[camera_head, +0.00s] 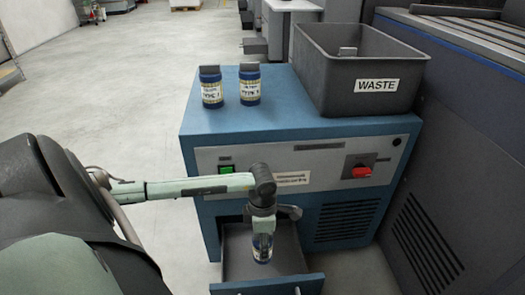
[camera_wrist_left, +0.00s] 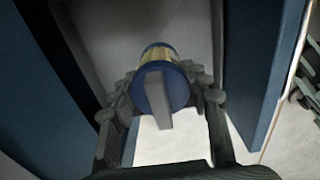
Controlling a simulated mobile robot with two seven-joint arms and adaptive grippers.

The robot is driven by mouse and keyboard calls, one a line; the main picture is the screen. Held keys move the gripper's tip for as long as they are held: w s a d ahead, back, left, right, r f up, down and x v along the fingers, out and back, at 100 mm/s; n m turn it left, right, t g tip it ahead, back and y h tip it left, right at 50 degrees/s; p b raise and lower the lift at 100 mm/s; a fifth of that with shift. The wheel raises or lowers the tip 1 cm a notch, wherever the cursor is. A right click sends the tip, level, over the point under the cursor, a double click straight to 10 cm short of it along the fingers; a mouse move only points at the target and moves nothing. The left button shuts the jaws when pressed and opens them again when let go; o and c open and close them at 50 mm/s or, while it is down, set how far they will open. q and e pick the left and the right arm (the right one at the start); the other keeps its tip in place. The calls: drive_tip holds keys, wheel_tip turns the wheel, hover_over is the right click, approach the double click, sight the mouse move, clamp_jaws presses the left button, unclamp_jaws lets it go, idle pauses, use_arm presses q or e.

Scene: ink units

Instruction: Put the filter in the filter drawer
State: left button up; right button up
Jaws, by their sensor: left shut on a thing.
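My left gripper (camera_head: 262,215) is shut on a filter (camera_head: 262,248), a small cylinder with blue ends and a pale label band. It holds the filter over the open filter drawer (camera_head: 232,288) at the front of the blue ink unit. In the left wrist view the filter (camera_wrist_left: 161,90) sits between the fingers of the gripper (camera_wrist_left: 162,98), its blue cap and grey tab facing the camera. Drawer walls show on both sides there. I cannot tell whether the filter touches the drawer floor. My right gripper is not in view.
Two similar blue-capped filters, one on the left (camera_head: 211,90) and one on the right (camera_head: 249,86), stand on the unit's top (camera_head: 275,115). A dark WASTE bin (camera_head: 320,85) stands beside them. The front panel has a green switch (camera_head: 226,169) and a red knob (camera_head: 361,172). A large grey machine (camera_head: 440,160) flanks the right.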

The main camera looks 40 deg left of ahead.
use_arm(q)
drive_tip(key=shift+f+b, duration=0.85)
drive_tip(key=shift+f, duration=2.1)
drive_tip(key=o, duration=1.2)
wheel_tip(320, 180, up, 12)
drive_tip(key=p, duration=0.3)
drive_tip(key=shift+r+p, duration=0.15)
drive_tip(key=shift+p, duration=0.2)
